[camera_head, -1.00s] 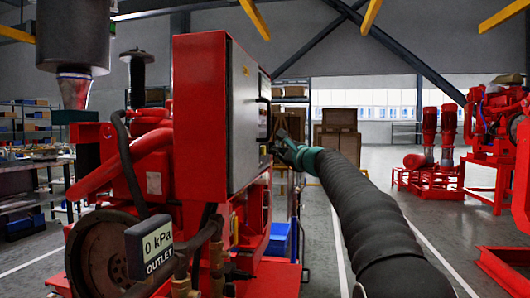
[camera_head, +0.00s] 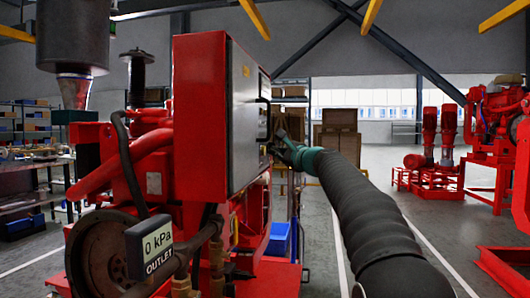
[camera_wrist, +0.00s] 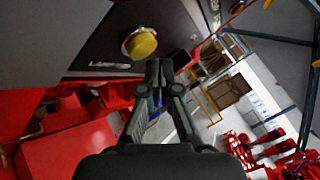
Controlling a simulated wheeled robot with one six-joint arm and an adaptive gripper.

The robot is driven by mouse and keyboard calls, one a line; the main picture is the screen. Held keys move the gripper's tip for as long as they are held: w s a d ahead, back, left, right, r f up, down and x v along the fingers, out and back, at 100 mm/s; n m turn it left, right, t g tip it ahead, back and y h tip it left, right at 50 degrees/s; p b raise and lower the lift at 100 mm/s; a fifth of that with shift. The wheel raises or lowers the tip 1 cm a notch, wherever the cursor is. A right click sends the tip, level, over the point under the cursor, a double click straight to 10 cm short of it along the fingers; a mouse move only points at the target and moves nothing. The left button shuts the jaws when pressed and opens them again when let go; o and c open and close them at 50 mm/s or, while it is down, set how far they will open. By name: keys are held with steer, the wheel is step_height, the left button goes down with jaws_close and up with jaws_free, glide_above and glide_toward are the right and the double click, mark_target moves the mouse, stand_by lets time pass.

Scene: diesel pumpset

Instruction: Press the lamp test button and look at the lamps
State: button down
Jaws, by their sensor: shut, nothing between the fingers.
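The yellow round lamp test button (camera_wrist: 141,43) sits in a metal ring on the dark panel in the wrist view, beside a partly readable label (camera_wrist: 108,65) starting "LAMP". My gripper (camera_wrist: 158,66) is shut and empty. Its tips show just below and right of the button in the picture; I see no contact with it. In the head view my gripper (camera_head: 274,147) is at the front face of the red and grey control cabinet (camera_head: 206,118), which is seen nearly edge-on. The lamps cannot be made out in either view.
Below the cabinet stands the red engine with a flywheel (camera_head: 100,250) and an outlet gauge (camera_head: 150,246) reading 0 kPa. A blue bin (camera_head: 278,240) lies behind. Red pumps (camera_head: 440,140) stand at the right. Open floor lies right of the cabinet.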

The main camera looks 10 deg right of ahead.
steer(key=shift+w+a, duration=0.15)
steer(key=shift+a, duration=0.2)
steer(key=shift+w+a, duration=0.1)
steer(key=shift+a, duration=0.3)
stand_by(0.9)
steer(key=shift+d, duration=0.1)
steer(key=shift+s+d, duration=0.25)
steer(key=shift+d, duration=0.45)
steer(key=shift+d, duration=0.1)
steer(key=d, duration=0.1)
steer(key=s+d, duration=0.1)
steer(key=d, duration=0.2)
steer(key=shift+s+d+b, duration=0.3)
steer(key=shift+b, duration=0.1)
stand_by(0.6)
